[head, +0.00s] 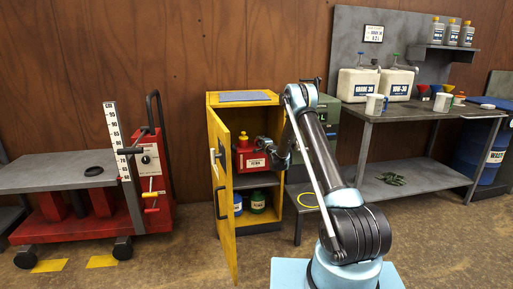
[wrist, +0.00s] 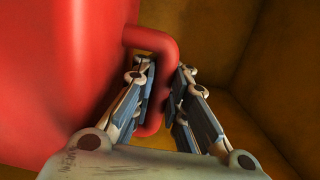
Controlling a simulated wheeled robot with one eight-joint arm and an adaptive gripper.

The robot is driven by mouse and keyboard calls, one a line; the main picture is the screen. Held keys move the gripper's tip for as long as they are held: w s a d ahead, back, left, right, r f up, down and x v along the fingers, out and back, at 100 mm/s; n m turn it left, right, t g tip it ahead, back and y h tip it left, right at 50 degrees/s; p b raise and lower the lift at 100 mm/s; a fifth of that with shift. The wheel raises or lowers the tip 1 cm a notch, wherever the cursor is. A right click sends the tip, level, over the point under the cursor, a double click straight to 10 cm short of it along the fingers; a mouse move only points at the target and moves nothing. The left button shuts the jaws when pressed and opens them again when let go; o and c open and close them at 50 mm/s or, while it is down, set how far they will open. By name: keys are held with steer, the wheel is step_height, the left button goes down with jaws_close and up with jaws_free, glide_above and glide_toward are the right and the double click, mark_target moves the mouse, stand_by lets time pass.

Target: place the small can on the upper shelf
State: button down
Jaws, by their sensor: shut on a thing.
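A red can (head: 243,163) with a yellow cap and a white label is in the upper compartment of the open yellow cabinet (head: 279,206). Its bottom is at or just above the grey upper shelf (head: 262,180); I cannot tell if it touches. My gripper (head: 268,146) reaches in from the right. In the wrist view my gripper (wrist: 160,112) is shut on the red can's side handle (wrist: 153,40), with a finger on each side of it. The red can's body (wrist: 60,60) fills the left of that view.
The yellow cabinet door (head: 222,200) stands open toward the front left. A red cart (head: 152,170) is at left; a grey workbench (head: 425,112) with white jugs is at right.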

steer(key=shift+w+d+f, duration=0.1)
steer(key=shift+d+f, duration=0.1)
steer(key=shift+f, duration=0.55)
steer(key=shift+d+f, duration=0.2)
steer(key=shift+f, duration=2.35)
steer(key=c, duration=1.5)
jaws_free()
steer(key=shift+c, duration=0.2)
